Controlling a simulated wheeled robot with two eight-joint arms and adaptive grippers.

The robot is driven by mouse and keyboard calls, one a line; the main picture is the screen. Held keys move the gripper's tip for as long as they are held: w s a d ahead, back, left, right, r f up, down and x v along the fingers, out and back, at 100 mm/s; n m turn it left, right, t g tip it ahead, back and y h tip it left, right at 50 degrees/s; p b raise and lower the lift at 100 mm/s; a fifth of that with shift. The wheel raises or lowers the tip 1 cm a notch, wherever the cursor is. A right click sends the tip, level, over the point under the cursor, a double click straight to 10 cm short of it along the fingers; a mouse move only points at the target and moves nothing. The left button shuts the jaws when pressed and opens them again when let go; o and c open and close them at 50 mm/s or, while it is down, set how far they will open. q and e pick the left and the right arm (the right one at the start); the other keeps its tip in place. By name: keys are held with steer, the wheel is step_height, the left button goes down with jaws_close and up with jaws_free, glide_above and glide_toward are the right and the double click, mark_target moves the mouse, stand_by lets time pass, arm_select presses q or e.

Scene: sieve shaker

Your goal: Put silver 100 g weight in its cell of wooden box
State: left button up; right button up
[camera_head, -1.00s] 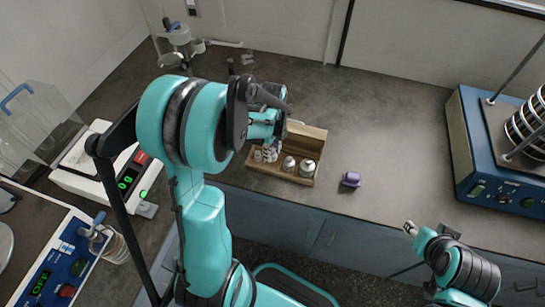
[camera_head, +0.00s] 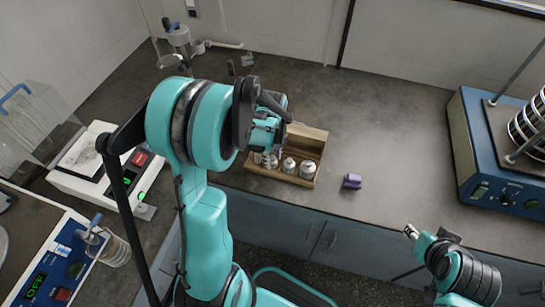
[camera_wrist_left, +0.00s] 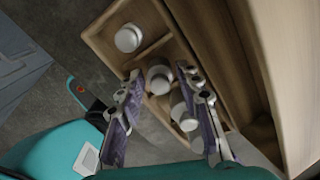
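The wooden box (camera_head: 313,141) stands on the bench, with silver knobbed weights in its cells. A large weight (camera_head: 307,169) is at its right end, with a smaller weight (camera_head: 289,165) beside it. My left gripper (camera_head: 268,150) is over the box's left part and partly hides it. In the left wrist view my left gripper (camera_wrist_left: 162,75) has its fingers apart. A silver weight (camera_wrist_left: 160,78) shows between the fingertips, with a gap visible at its left. Another weight (camera_wrist_left: 183,116) is partly behind the right finger. I cannot read which is 100 g. My right gripper (camera_head: 410,231) is away at lower right.
A small purple object (camera_head: 352,181) lies on the bench right of the box. A white scale (camera_head: 91,174) is at the left. The blue sieve shaker (camera_head: 475,160) is at the right. The bench between box and shaker is mostly clear.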

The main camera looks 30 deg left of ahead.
mark_target(272, 157)
arm_select(q)
step_height(272, 157, up, 12)
steer(key=p, duration=0.4)
steer(key=s+d+r+n+t, duration=0.7)
steer(key=s+d+n, duration=0.3)
steer(key=n, duration=1)
steer(key=shift+s+d+r, duration=0.2)
steer(key=shift+s+d, duration=0.1)
steer(key=shift+s, duration=0.25)
steer(key=shift+f+b, duration=0.35)
